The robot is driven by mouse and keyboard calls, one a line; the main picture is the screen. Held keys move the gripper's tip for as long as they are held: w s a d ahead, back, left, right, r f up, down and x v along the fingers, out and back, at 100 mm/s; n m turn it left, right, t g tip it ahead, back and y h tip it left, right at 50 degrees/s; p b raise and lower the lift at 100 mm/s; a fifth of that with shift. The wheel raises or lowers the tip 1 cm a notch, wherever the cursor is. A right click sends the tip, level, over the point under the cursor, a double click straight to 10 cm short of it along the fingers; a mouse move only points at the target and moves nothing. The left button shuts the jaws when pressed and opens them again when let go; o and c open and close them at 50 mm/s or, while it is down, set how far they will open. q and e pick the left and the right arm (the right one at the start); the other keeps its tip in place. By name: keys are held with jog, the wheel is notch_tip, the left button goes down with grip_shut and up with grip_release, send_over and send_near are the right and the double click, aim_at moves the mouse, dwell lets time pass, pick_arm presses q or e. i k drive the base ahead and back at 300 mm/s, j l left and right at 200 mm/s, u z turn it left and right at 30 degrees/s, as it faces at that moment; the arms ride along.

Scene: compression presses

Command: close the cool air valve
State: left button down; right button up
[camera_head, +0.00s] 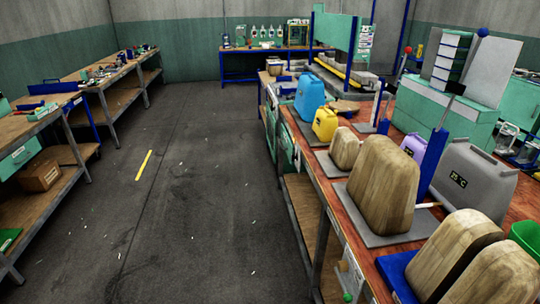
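No part clearly reads as the cool air valve in the head view. A small green knob-like part (347,296) shows low on the front side of the right-hand workbench, but it is too small to tell what it is. Pale panels with small details (297,155) are on the bench's front side farther back, also too small to read. Neither of my grippers is in view.
The right workbench (305,160) holds wooden forms (383,185), a blue case (309,97), a yellow case (325,123) and a grey case (470,178). Another bench (110,80) lines the left.

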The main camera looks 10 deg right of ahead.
aim_at(346, 297)
jog(key=k+j+z, duration=0.15)
jog(key=z, duration=0.3)
jog(key=k+j+z, duration=0.15)
jog(key=z, duration=0.25)
jog(key=k+j+z, duration=0.1)
jog(key=z, duration=0.35)
jog(key=k+z, duration=0.25)
jog(key=z, duration=0.2)
jog(key=k+z, duration=0.15)
jog(key=z, duration=0.25)
jog(key=k+l+z, duration=0.1)
jog(key=z, duration=0.35)
jog(key=k, duration=0.05)
